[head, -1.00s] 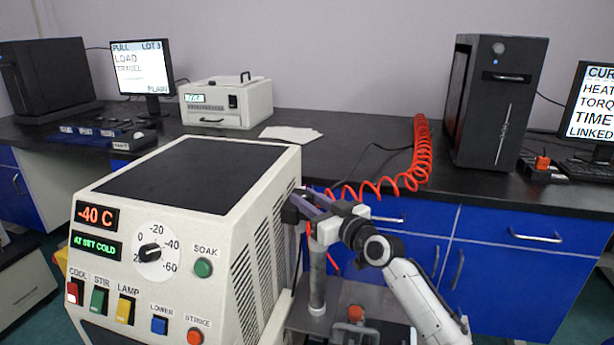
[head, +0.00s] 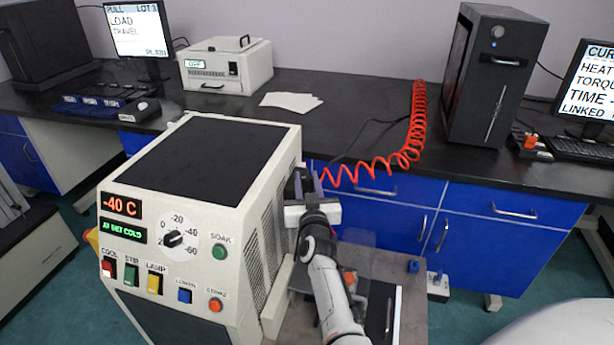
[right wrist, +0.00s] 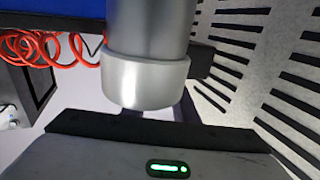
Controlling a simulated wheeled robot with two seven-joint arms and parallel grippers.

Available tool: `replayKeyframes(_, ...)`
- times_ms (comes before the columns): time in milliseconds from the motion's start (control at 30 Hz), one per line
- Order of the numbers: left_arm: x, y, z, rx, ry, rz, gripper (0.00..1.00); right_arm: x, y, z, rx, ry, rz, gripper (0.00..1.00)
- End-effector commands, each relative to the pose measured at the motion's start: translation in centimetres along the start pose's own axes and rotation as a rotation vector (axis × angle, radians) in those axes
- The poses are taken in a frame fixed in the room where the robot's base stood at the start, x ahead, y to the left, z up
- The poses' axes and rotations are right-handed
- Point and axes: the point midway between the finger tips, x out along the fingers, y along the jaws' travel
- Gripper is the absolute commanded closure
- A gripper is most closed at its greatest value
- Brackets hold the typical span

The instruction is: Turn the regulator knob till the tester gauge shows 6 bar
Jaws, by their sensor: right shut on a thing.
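My right gripper (head: 309,182) is beside the right vented side of the cream tester (head: 245,215), its fingers pointing away from me. In the right wrist view, which looks upside down, a wide grey metal collar, seemingly the regulator knob (right wrist: 146,80), sits at the end of a grey metal post (right wrist: 150,30). The jaws are shut on this knob; the finger contact is mostly hidden behind it. In the head view my gripper and arm hide the knob and post. I see no pressure gauge face in either view. My left gripper is not in view.
The tester's vented wall is close to the left of my right gripper. A coiled red hose (head: 412,130) runs from the bench to behind the gripper. Blue drawers (head: 480,225) stand behind. A grey stand top (head: 405,272) lies beneath my arm.

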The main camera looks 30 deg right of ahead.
Motion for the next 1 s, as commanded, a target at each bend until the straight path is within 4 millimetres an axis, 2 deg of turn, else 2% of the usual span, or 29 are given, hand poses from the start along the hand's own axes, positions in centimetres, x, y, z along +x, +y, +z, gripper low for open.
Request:
replayKeyframes(467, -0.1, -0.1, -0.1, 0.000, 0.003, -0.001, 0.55, 0.0, -0.1, 0.1, 0.001, -0.002, 0.012, 0.96)
replayKeyframes(500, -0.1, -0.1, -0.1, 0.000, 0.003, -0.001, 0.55, 0.0, -0.1, 0.1, 0.001, -0.002, 0.012, 0.69)
replayKeyframes(600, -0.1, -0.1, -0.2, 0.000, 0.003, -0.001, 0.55, 0.0, -0.1, 0.1, 0.001, -0.001, 0.012, 0.55)
replayKeyframes(867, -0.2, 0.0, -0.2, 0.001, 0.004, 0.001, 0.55, 0.0, 0.0, 0.0, 0.000, 0.000, 0.013, 0.55)
replayKeyframes(1000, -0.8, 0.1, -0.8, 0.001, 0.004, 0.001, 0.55, 0.0, 0.0, -0.9, 0.000, 0.000, 0.013, 0.55)
